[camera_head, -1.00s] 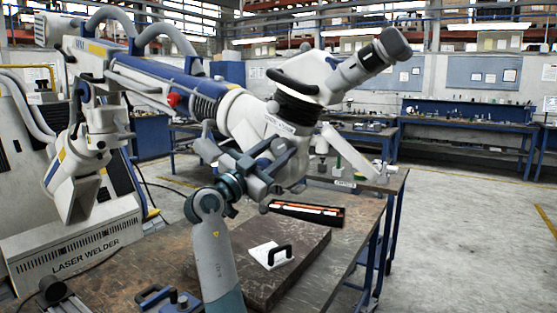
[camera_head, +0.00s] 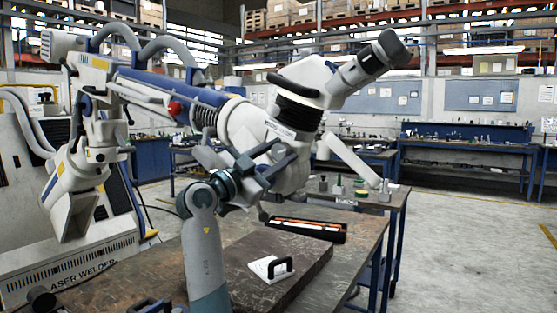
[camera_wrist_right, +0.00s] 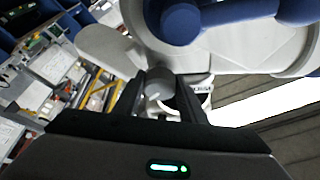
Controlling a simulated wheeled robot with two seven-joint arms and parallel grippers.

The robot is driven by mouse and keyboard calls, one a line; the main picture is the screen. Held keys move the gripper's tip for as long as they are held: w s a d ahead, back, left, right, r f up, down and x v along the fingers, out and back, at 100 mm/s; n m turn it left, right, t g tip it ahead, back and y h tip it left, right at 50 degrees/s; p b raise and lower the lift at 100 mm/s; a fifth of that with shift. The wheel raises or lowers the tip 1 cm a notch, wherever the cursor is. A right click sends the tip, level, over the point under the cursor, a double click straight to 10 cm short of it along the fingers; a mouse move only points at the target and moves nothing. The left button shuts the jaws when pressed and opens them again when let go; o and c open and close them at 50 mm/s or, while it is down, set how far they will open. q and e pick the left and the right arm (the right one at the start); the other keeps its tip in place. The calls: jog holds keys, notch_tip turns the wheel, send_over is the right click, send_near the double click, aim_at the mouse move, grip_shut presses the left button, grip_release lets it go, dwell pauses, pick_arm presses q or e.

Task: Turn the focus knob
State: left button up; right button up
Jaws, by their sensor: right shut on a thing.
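The microscope (camera_head: 295,100) is a white and black head with an angled eyepiece, carried on a long white and blue arm. My right gripper (camera_head: 276,158) is at the lower side of the microscope head, in front of its white body. The right wrist view shows its two dark fingers (camera_wrist_right: 170,92) shut on a pale rounded knob (camera_wrist_right: 158,86), beside the white and blue microscope body (camera_wrist_right: 235,40). In the head view the gripper hides the knob. My left gripper is not in view.
The worktable (camera_head: 345,258) holds a dark slab (camera_head: 300,284), a white block with a black handle (camera_head: 270,269) and an open case with orange contents (camera_head: 306,228). The laser welder cabinet (camera_head: 75,262) stands at left. The floor at right is clear.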

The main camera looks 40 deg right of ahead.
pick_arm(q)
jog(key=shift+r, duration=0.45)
pick_arm(e)
jog(key=o, duration=1)
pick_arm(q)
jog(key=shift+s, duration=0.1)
